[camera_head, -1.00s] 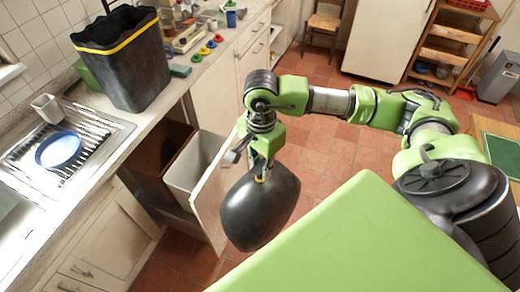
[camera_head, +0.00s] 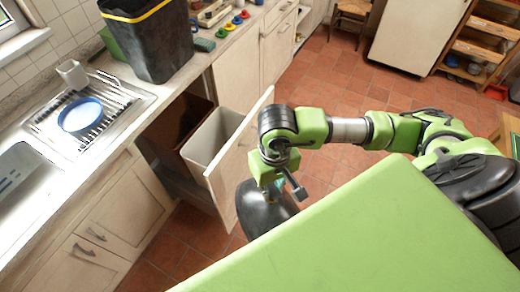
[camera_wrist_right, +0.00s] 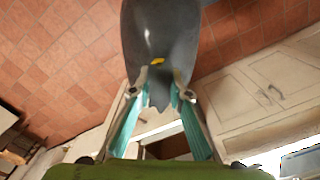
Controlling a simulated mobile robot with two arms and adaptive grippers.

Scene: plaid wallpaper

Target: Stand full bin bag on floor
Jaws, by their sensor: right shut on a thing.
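The full bin bag (camera_head: 258,212) is dark grey, glossy and rounded. It hangs below my right gripper (camera_head: 275,183), beside the pulled-out bin drawer, and its lower part is hidden behind my green body panel. In the right wrist view the bag (camera_wrist_right: 168,38) fills the top middle, with a small yellow mark near its gathered neck. My right gripper's fingers (camera_wrist_right: 161,92) are shut on that neck. Floor tiles (camera_head: 175,245) show around the bag; I cannot tell whether the bag touches them. My left gripper is not in view.
The open drawer holds a white bin (camera_head: 212,140) and a brown one (camera_head: 185,125). A black container with a yellow band (camera_head: 150,45) stands on the counter near the sink rack with a blue-rimmed plate (camera_head: 80,115). Tiled floor is free toward the back.

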